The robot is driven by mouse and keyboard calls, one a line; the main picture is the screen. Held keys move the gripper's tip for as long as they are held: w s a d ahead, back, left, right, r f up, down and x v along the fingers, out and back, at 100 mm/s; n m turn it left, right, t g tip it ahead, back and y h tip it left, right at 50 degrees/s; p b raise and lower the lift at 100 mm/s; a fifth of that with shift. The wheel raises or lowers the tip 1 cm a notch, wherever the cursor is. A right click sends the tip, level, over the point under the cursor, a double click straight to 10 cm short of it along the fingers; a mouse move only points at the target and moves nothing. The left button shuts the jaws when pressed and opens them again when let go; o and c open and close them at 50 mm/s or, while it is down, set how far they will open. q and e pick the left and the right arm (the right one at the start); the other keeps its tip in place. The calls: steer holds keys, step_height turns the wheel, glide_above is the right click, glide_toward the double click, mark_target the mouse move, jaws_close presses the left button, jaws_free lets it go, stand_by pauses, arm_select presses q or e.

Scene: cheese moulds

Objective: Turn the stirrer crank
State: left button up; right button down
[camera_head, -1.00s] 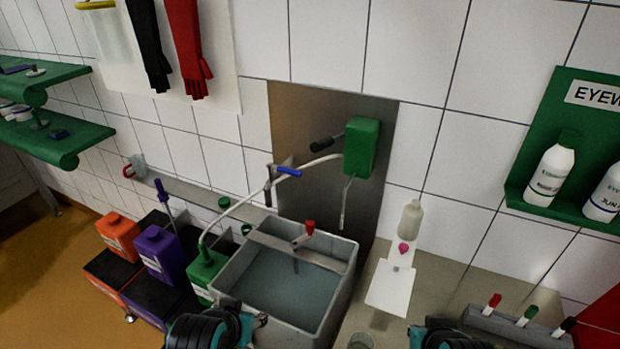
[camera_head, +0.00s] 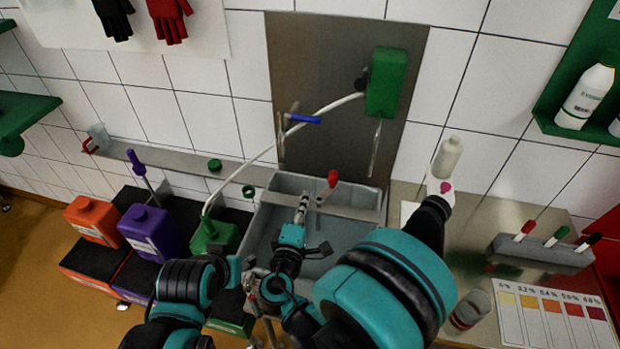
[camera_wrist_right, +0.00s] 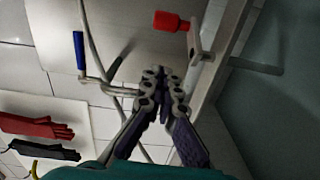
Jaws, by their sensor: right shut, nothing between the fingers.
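The stirrer crank has a red knob (camera_head: 333,178) on a short metal arm, mounted on a bar (camera_head: 345,211) across the grey vat (camera_head: 375,192). In the right wrist view the red knob (camera_wrist_right: 170,21) is at the top, with the crank arm (camera_wrist_right: 197,45) beside it. My right gripper (camera_head: 302,200) is over the vat, just left of the crank. In the wrist view its fingers (camera_wrist_right: 165,72) are together and empty, apart from the knob. My left gripper (camera_head: 252,280) is low, in front of the vat; its fingers are too unclear to read.
A green box (camera_head: 386,80) with a pale hose is on the steel wall plate, near a blue-handled tap (camera_head: 303,118). Purple (camera_head: 150,230) and orange (camera_head: 92,220) canisters stand left. My right arm covers part of the vat.

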steer(key=w+d+b, duration=0.2)
steer(key=w+d, duration=0.2)
steer(key=w, duration=0.3)
steer(key=shift+w, duration=0.35)
stand_by(0.5)
